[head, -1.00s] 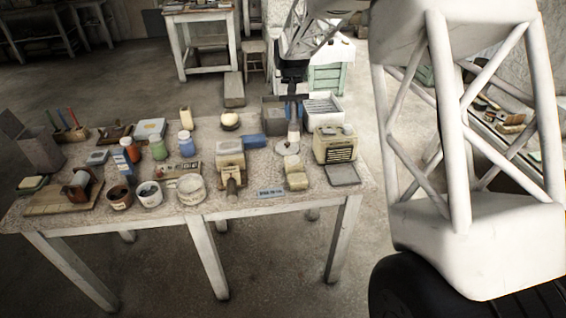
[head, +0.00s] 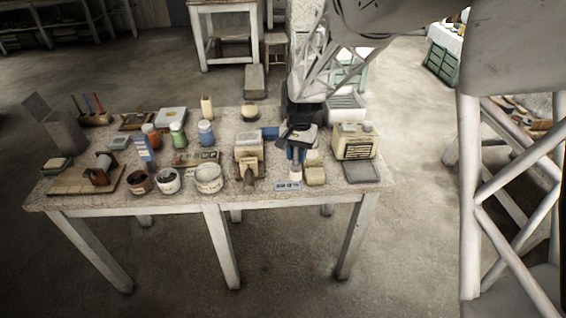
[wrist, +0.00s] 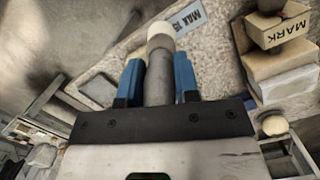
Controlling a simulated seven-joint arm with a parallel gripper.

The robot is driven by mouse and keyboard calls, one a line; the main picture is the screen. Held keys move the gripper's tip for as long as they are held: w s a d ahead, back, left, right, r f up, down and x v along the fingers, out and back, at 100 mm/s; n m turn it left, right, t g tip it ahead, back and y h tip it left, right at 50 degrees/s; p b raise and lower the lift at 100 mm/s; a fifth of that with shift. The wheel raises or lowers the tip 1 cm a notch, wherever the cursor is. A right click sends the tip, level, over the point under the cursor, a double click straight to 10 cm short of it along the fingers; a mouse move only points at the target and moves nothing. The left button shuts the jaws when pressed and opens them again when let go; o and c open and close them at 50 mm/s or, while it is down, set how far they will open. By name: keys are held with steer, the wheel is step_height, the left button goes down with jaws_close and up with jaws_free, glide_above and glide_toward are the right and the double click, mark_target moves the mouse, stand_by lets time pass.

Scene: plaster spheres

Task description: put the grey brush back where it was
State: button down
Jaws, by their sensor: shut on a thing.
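The grey brush (wrist: 158,75) is between the blue fingers of my gripper (wrist: 158,85) in the wrist view. It has a grey shaft and a pale, rounded end that points away from the gripper. In the head view my gripper (head: 296,153) is over the right part of the table, pointing down. The brush's pale end (head: 296,173) shows below the fingers, close behind a small sign (head: 288,186) at the front edge. Whether the brush touches the table cannot be told.
A beige block-like device (head: 248,150) stands left of my gripper. A yellowish block (head: 315,176) and a radio-like box (head: 353,141) stand to its right. A dark flat plate (head: 362,172) lies at the right corner. Jars and pots, including a white pot (head: 208,178), crowd the left.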

steer(key=shift+s+a+f+m, duration=0.2)
steer(key=shift+s+f, duration=0.05)
steer(key=shift+s, duration=0.25)
steer(key=shift+s+a+f+m, duration=0.15)
steer(key=shift+s+f+m, duration=0.1)
steer(key=shift+s, duration=0.2)
steer(key=w+a+f, duration=0.1)
steer(key=w+a, duration=0.1)
steer(key=w, duration=1.3)
steer(key=shift+f, duration=0.15)
steer(key=shift+w+a+f, duration=0.1)
steer(key=shift+w+f, duration=0.15)
steer(key=shift+f, duration=0.7)
steer(key=shift+w+f, duration=0.2)
steer(key=shift+f, duration=0.7)
steer(key=shift+f, duration=0.1)
steer(key=c, duration=0.8)
jaws_free()
steer(key=shift+c, duration=0.2)
